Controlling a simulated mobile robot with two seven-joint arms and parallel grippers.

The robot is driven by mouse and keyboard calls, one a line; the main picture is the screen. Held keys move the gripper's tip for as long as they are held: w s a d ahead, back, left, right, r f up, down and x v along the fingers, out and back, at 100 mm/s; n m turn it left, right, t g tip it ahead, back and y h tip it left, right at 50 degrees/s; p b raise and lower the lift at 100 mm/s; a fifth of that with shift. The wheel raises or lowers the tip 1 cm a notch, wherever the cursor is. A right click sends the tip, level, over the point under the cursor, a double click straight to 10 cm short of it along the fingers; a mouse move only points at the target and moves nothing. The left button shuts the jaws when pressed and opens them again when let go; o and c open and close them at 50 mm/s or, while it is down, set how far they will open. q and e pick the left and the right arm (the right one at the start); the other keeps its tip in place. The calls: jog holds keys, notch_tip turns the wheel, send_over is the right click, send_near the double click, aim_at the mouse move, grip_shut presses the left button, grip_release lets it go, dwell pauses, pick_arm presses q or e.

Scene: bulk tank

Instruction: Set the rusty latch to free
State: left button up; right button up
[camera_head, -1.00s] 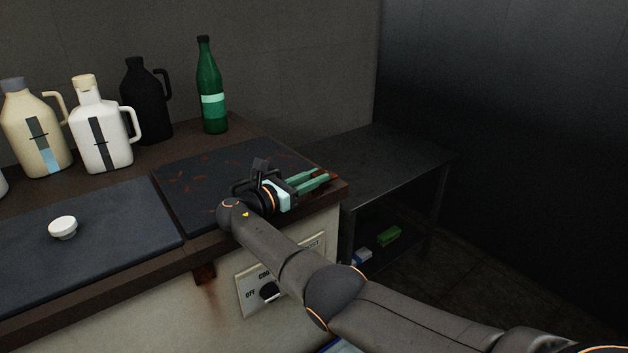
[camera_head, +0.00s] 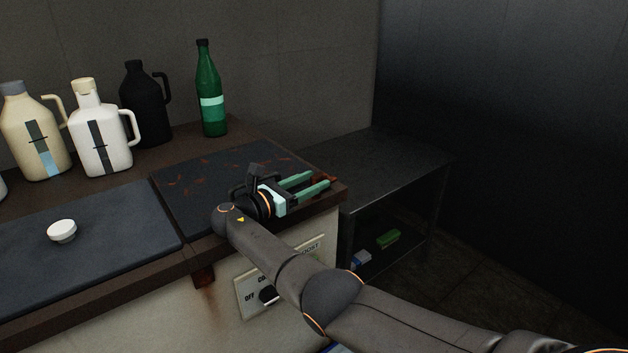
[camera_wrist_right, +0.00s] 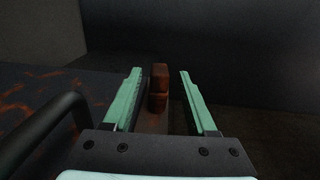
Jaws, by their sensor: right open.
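The rusty latch (camera_wrist_right: 158,88) is a small reddish-brown upright piece in the right wrist view. It stands between and a little beyond the two green fingers of my right gripper (camera_wrist_right: 160,76), with gaps to both sides. In the head view my right gripper (camera_head: 319,180) is open and empty, its fingers pointing right over the right end of the rust-stained dark lid (camera_head: 205,190). There the latch is mostly hidden or too small to make out. My left gripper is not in view.
A green bottle (camera_head: 210,100), a black jug (camera_head: 145,105), a white jug (camera_head: 100,140) and a cream jug (camera_head: 35,140) stand along the back. A white knob (camera_head: 62,231) sits on the left lid. A dark metal table (camera_head: 385,165) stands right of the tank.

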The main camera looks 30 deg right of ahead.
jog(key=a, duration=0.3)
jog(key=s+a, duration=0.1)
jog(key=a, duration=0.6)
jog(key=shift+s, duration=0.2)
jog(key=shift+s+a+b, duration=0.15)
jog(key=shift+a+b, duration=0.2)
jog(key=shift+a, duration=0.35)
